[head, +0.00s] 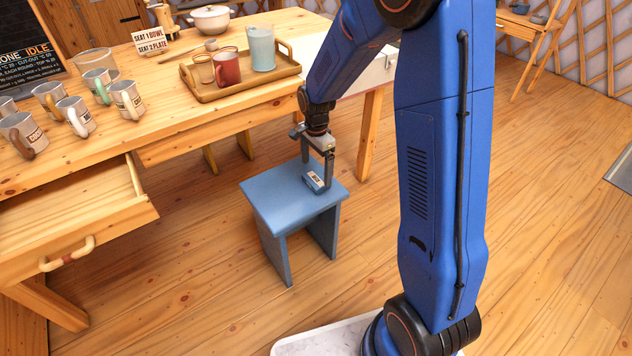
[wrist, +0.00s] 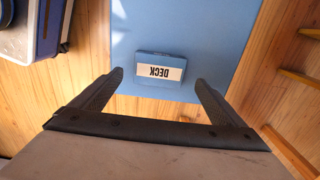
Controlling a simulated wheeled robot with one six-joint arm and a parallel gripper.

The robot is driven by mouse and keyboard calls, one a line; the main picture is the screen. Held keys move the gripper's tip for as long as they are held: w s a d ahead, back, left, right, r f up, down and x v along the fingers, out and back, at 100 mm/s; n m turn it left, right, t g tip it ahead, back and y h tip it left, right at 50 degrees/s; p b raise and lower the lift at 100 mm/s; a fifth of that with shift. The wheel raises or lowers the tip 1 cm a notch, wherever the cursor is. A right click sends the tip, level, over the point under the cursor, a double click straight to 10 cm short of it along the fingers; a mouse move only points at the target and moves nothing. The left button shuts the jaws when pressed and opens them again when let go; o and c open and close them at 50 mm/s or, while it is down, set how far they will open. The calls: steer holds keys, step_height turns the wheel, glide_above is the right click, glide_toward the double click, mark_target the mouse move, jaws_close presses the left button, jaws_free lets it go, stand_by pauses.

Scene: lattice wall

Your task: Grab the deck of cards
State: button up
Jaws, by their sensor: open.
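The deck of cards (head: 315,181) is a small blue box with a white label, lying on a blue stool (head: 275,197). In the wrist view the deck (wrist: 159,69) reads "DECK" upside down and lies near the stool's edge. My gripper (head: 317,175) points down over the stool at the deck. In the wrist view my gripper (wrist: 158,78) is open, with one finger on each side of the deck and a gap on both sides. I cannot tell exactly how far the fingertips are above the stool top.
A wooden table (head: 215,113) stands behind and left of the stool, with an open drawer (head: 90,215). It bears several mugs (head: 75,115) and a wooden tray (head: 215,92) with cups. Wooden floor (head: 200,300) lies open around the stool.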

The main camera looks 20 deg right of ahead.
mark_target(316, 178)
steer(key=shift+s+a+f, duration=0.1)
steer(key=shift+f, duration=2.05)
steer(key=c, duration=1.2)
steer(key=shift+r, duration=0.1)
